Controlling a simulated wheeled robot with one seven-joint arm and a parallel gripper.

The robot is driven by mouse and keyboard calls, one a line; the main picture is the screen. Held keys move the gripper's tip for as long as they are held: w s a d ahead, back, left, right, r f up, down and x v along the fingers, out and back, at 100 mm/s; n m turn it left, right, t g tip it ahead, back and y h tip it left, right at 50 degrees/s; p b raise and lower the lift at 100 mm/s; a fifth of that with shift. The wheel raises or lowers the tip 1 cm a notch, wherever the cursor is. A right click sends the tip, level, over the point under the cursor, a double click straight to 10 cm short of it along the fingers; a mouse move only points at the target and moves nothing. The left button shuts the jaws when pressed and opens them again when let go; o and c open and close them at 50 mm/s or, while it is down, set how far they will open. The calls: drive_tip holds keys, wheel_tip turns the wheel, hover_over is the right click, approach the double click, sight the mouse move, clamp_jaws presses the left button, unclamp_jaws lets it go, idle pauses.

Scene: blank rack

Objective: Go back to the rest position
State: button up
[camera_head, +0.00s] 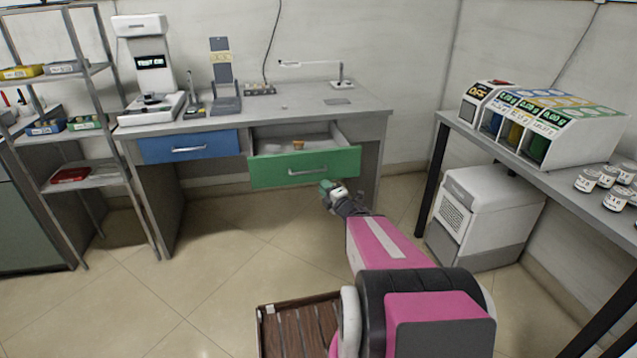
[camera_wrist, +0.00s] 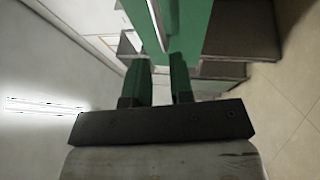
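My gripper (camera_head: 328,188) is at the end of my pink arm, in front of the green drawer (camera_head: 275,172) near its right part, just below the handle's right end. In the wrist view its two green fingers (camera_wrist: 160,82) stand a little apart with nothing seen between them. The green drawer front and its metal handle (camera_wrist: 156,22) lie just past the fingertips. I cannot tell whether a finger touches them. The green drawer is pulled out from the desk and holds a small orange-brown item (camera_head: 298,145).
The blue drawer (camera_head: 165,149) is shut. The desk (camera_head: 375,108) carries a white test device (camera_head: 150,60), stands and a lamp. A shelf rack (camera_head: 95,178) stands left. A side table with a dispenser (camera_head: 575,135) and a white unit (camera_head: 480,215) stand right. Floor at left centre is clear.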

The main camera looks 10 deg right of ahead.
drive_tip(key=shift+s+d, duration=0.15)
drive_tip(key=shift+s, duration=0.2)
drive_tip(key=shift+f, duration=0.1)
drive_tip(key=w+d+f+m+g+h, duration=0.1)
drive_tip(key=d+f+m+g+h, duration=0.1)
drive_tip(key=f+m+g+h, duration=0.45)
drive_tip(key=d+f+m+g+h, duration=0.15)
drive_tip(key=m+h, duration=0.25)
drive_tip(key=m, duration=0.6)
drive_tip(key=s+a+f+m+g+y, duration=0.2)
drive_tip(key=s+a+f+m+g, duration=0.1)
drive_tip(key=s+a+m+g, duration=0.4)
drive_tip(key=s+a+g, duration=0.1)
drive_tip(key=s+g, duration=0.2)
drive_tip(key=s, duration=0.1)
drive_tip(key=shift+s+y, duration=0.2)
drive_tip(key=shift+y, duration=0.15)
drive_tip(key=shift+f, duration=0.1)
